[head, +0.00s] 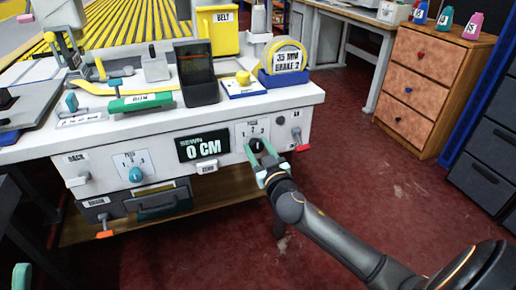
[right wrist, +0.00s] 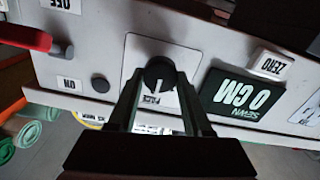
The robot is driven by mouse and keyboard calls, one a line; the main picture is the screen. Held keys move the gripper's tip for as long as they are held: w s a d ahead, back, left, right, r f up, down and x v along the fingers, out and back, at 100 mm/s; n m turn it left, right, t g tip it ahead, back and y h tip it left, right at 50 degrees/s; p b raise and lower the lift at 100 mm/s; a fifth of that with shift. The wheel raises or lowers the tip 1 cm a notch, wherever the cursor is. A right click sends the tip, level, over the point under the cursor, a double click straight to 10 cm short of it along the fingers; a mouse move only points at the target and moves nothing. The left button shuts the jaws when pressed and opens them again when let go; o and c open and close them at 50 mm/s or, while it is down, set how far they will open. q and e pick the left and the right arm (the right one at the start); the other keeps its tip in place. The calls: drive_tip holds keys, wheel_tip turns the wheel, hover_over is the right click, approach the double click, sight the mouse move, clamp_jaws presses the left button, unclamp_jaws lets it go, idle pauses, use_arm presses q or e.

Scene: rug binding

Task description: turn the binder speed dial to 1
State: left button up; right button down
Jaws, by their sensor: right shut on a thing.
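A black dial (head: 257,145) sits on a white plate on the machine's front panel, right of the 0 CM display (head: 203,144). My right gripper (head: 263,153) reaches it from below, its fingers on either side of the knob. In the right wrist view the black dial (right wrist: 159,74) is between the fingertips, and its pale mark points toward the plate's label. That label is too small to read surely, and the numbers are partly hidden. A teal dial (head: 136,174) sits on another plate to the left, untouched.
A ZERO button (head: 207,167) is below the display. A red-tipped lever (head: 302,147) juts out right of the black dial. Red floor to the right is clear up to the wooden drawers (head: 420,83).

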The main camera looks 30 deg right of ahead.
use_arm(q)
drive_tip(key=shift+r, duration=0.15)
use_arm(e)
drive_tip(key=n+p, duration=0.2)
drive_tip(key=n, duration=0.2)
drive_tip(key=shift+a, duration=0.1)
use_arm(q)
drive_tip(key=shift+a+r+p, duration=0.2)
drive_tip(key=shift+r+p, duration=0.45)
drive_tip(key=shift+r, duration=0.9)
use_arm(e)
drive_tip(key=shift+f+n, duration=0.1)
drive_tip(key=shift+n, duration=2.3)
use_arm(q)
drive_tip(key=shift+m, duration=0.3)
use_arm(e)
drive_tip(key=shift+c, duration=1.6)
unclamp_jaws()
use_arm(q)
drive_tip(key=shift+r, duration=0.25)
use_arm(e)
drive_tip(key=v, duration=1.2)
drive_tip(key=shift+s+a, duration=0.15)
drive_tip(key=shift+s, duration=0.1)
